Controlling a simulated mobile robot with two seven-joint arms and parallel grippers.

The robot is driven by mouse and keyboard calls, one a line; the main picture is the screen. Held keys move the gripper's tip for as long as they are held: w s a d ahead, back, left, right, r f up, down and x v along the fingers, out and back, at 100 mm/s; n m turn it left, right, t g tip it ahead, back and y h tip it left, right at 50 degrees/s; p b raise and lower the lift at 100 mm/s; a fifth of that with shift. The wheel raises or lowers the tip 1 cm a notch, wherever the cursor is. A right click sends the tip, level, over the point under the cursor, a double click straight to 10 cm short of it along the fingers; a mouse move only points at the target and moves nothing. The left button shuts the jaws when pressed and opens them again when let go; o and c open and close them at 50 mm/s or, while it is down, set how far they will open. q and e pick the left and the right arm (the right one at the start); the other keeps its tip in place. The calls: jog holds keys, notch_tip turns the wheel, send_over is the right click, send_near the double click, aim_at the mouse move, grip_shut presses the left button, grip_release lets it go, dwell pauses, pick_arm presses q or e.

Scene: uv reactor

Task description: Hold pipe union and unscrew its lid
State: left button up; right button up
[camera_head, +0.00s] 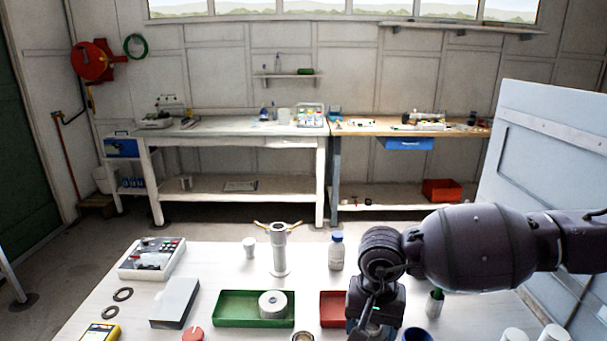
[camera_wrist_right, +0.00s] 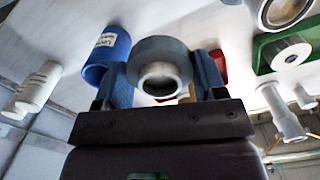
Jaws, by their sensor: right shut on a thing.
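My right gripper (camera_head: 375,318) is low over the front right of the white table, under my dark arm. In the right wrist view its two blue fingers (camera_wrist_right: 160,82) are shut on a dark grey round piece with a pale, open tube end, which looks like the pipe union (camera_wrist_right: 150,50). The head view mostly hides this piece behind the gripper. I cannot tell whether its lid is tight or loose. A metal ring-shaped part (camera_head: 302,337) stands at the bottom edge of the head view. My left gripper is not in view.
A green tray (camera_head: 230,309) holds a white round part (camera_head: 273,304). A red tray (camera_head: 333,309) is beside my gripper, a blue cup (camera_head: 417,335) to its right. A white stand (camera_head: 280,250) and a blue-capped bottle (camera_head: 336,252) rise behind.

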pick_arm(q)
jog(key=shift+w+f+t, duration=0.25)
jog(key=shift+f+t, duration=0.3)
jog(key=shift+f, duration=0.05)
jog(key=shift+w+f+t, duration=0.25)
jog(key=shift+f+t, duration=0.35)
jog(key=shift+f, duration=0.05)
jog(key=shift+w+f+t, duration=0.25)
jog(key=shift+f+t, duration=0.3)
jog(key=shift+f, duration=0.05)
pick_arm(e)
jog(key=s+d+n, duration=0.2)
jog(key=d+n, duration=0.1)
jog(key=d, duration=0.5)
jog(key=shift+s+d, duration=0.35)
jog(key=shift+s, duration=0.05)
